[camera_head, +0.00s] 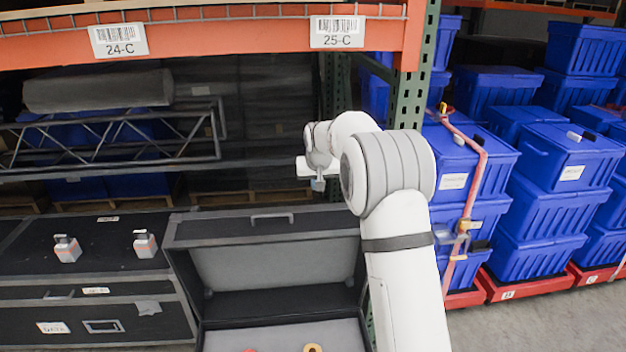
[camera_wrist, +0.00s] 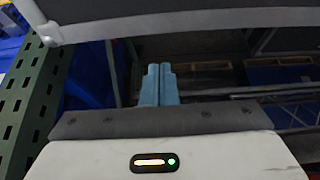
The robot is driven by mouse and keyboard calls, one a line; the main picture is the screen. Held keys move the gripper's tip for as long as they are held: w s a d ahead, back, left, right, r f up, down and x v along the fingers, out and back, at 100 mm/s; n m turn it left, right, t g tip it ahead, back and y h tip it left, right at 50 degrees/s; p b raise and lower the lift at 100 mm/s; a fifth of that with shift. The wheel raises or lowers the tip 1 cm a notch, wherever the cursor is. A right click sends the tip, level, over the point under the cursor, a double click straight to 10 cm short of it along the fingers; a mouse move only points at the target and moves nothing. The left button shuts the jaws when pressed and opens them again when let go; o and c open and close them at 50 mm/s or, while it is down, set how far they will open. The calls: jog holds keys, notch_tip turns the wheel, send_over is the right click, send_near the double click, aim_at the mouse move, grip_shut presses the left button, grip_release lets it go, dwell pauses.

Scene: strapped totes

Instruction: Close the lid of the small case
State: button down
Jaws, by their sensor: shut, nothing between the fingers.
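The small case (camera_head: 281,305) is black with pale metal edging and a grey lining, at the lower middle of the head view. Its lid (camera_head: 270,228) stands open and raised, with a handle on its upper edge. My gripper (camera_head: 319,185) is above the lid's upper edge, right of the handle; a gap to it cannot be judged. In the wrist view the light-blue fingers (camera_wrist: 158,85) are together with nothing between them. A dark panel with a pale edge (camera_wrist: 180,24) crosses the top of that view and appears to be the lid. The case's front is cut off.
A long black case (camera_head: 90,285) with two small grey-red items on top stands to the left. A green rack post (camera_head: 408,95) and strapped blue totes (camera_head: 455,165) are to the right. An orange beam (camera_head: 230,42) crosses above. Grey floor shows at lower right.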

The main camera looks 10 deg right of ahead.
jog(key=shift+s+a+f+p+x, duration=0.15)
jog(key=shift+p+x, duration=0.65)
jog(key=shift+x, duration=0.65)
jog(key=shift+s+p+x, duration=0.15)
jog(key=shift+p+x, duration=0.6)
jog(key=shift+x, duration=0.75)
jog(key=shift+s+a+f+p+x, duration=0.15)
jog(key=shift+p+x, duration=0.65)
jog(key=shift+x, duration=0.65)
jog(key=shift+d, duration=0.1)
jog(key=shift+s, duration=0.1)
